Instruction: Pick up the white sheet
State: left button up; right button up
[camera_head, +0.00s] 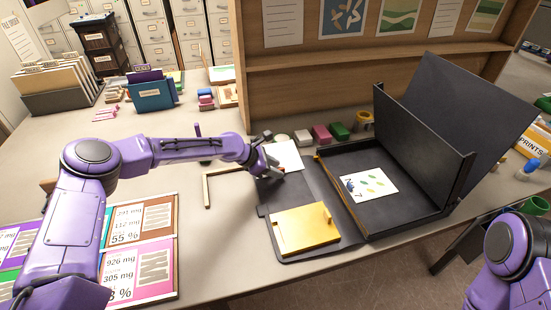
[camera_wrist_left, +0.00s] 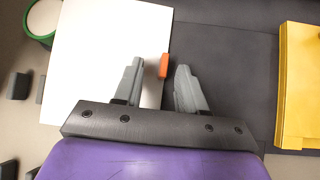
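The plain white sheet (camera_head: 288,153) lies flat at the back of the dark mat, partly behind my left gripper (camera_head: 273,164) in the head view. In the left wrist view the white sheet (camera_wrist_left: 100,45) fills the upper left, and my left gripper (camera_wrist_left: 158,84) is open over its right edge. The left finger overlaps the sheet; the right finger is over the dark surface. A small orange piece (camera_wrist_left: 164,66) shows at the sheet's edge between the fingers; whether it touches them I cannot tell. My right gripper is out of view.
A yellow panel (camera_head: 300,230) lies on the front of the dark mat (camera_head: 318,193). To the right stands an open black box (camera_head: 400,212) holding a printed card (camera_head: 369,184). Small coloured blocks (camera_head: 321,134) line the back. A pale L-shaped frame (camera_head: 207,188) lies left.

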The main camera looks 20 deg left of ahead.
pick_arm(q)
jog(key=shift+s+r, duration=0.15)
jog(key=shift+s, duration=0.35)
jog(key=shift+c, duration=0.3)
jog(key=c, duration=0.5)
jog(key=shift+w+f, duration=0.2)
grip_shut()
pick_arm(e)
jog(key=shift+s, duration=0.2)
pick_arm(q)
jog(key=shift+r, duration=0.2)
